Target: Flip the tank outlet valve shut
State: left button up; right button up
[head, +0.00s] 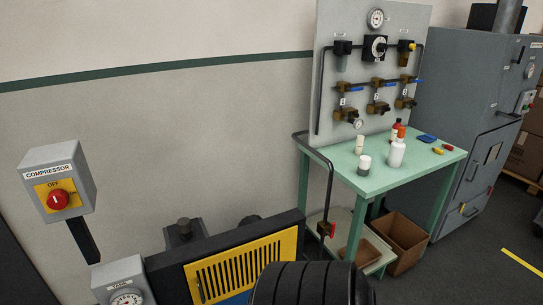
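A small valve with a red handle (327,229) sits on the dark vertical pipe (330,190) that comes down at the left end of the green bench. It is just right of the compressor's yellow grille (243,268), near the floor. The handle looks short and roughly upright, but it is too small to tell its exact setting. A grey box labelled TANK (122,268) with a round gauge stands at the lower left.
A COMPRESSOR switch box (62,180) with a red knob stands at the left. The green bench (375,183) holds bottles, under a panel (400,25) of regulators and blue-handled valves. A brown open box (400,240) sits below.

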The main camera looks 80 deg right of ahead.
aim_at(331, 234)
jog(key=z, duration=2.95)
